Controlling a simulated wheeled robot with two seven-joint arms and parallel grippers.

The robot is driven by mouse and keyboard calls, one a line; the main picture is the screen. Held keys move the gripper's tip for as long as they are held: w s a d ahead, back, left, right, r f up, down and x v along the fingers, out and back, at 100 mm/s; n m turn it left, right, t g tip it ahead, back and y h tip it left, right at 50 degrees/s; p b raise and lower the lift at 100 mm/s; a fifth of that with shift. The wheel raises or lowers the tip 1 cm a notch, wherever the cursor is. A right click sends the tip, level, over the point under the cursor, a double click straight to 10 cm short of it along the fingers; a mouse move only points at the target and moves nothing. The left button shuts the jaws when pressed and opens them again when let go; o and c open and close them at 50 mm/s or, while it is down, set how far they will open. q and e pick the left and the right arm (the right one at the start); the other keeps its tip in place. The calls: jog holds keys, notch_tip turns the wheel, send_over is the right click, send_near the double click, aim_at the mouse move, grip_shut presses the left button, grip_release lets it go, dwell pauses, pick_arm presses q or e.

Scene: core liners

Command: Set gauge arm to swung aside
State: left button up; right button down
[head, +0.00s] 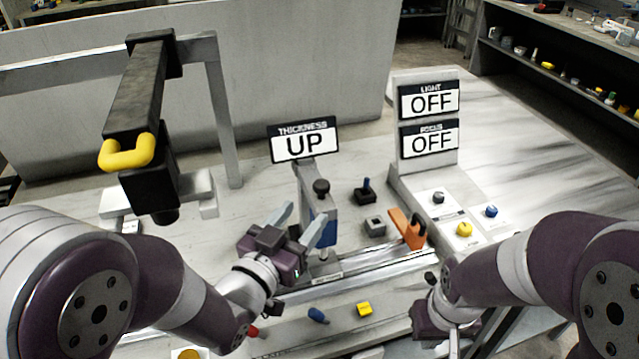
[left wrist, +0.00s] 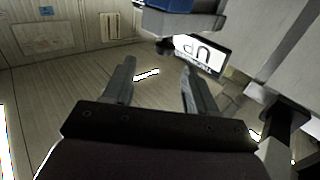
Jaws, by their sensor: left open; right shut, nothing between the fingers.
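The thickness gauge (head: 316,205) stands mid-bench, with a grey post, a blue body, a black knob (head: 321,187) and a display (head: 303,141) reading UP. My left gripper (head: 300,222) is open just left of the gauge's blue part, with its fingers pointing up toward it and nothing between them. In the left wrist view the open fingers (left wrist: 158,78) are below the gauge's blue part (left wrist: 170,5), and the display (left wrist: 203,52) appears upside down. My right gripper (head: 435,322) is low at the right, shut and empty; its fingertips are mostly hidden.
A black camera arm with a yellow handle (head: 127,151) overhangs the left. An orange clamp (head: 405,226) stands on the rail right of the gauge. Light and focus displays (head: 429,118) read OFF above several knobs.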

aim_at(319, 193)
pick_arm(q)
jog(key=p+x, duration=0.1)
jog(key=x, duration=0.7)
jog(key=shift+w+a, duration=0.1)
jog(key=shift+w, duration=0.2)
jog(key=shift+w+f, duration=0.2)
jog(key=shift+w, duration=0.4)
jog(key=shift+s, duration=0.1)
jog(key=shift+c, duration=0.3)
grip_shut()
